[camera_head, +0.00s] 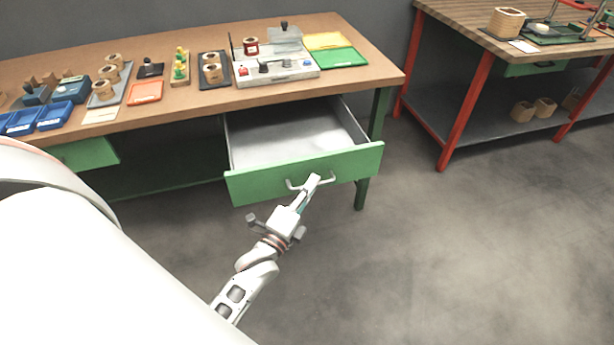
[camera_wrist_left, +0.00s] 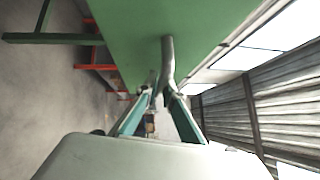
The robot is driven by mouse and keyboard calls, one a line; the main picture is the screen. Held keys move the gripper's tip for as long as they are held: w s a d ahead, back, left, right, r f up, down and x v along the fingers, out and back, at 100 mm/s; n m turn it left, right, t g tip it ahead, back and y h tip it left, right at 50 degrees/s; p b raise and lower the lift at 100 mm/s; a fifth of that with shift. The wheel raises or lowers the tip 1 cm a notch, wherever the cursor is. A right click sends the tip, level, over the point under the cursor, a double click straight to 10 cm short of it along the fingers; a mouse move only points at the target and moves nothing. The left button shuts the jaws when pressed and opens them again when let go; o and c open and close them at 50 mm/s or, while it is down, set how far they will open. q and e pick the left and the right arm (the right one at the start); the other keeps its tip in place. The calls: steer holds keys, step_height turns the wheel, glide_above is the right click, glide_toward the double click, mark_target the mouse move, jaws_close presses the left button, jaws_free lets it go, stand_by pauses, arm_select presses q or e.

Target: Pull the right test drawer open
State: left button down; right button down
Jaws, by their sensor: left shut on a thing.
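The right test drawer (camera_head: 255,187) has a green front and stands pulled out from under the wooden workbench. Its pale grey inside (camera_head: 290,135) shows no contents. A light metal bar handle (camera_head: 328,181) sits on the middle of the front. My left gripper (camera_head: 312,183) reaches up to the handle and is shut on it. In the left wrist view the fingers (camera_wrist_left: 158,95) close around the handle (camera_wrist_left: 168,60), with the green drawer front (camera_wrist_left: 200,30) behind it. My right gripper is in neither view.
The workbench top (camera_head: 210,107) holds a grey test unit (camera_head: 275,70), coils, blue bins (camera_head: 55,115) and green and yellow mats. Another green drawer (camera_head: 88,153) is at the left. A second bench with red legs (camera_head: 467,110) stands at the right. The floor (camera_head: 450,260) in front is clear.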

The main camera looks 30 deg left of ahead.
arm_select(q)
steer(key=shift+s+d, duration=0.2)
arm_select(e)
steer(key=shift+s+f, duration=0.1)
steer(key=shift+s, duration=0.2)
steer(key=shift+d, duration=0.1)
arm_select(q)
steer(key=c, duration=2.4)
jaws_free()
steer(key=shift+c, duration=0.2)
steer(key=s+f, duration=0.1)
steer(key=s, duration=1.1)
steer(key=shift+d+f, duration=0.3)
steer(key=shift+d, duration=0.1)
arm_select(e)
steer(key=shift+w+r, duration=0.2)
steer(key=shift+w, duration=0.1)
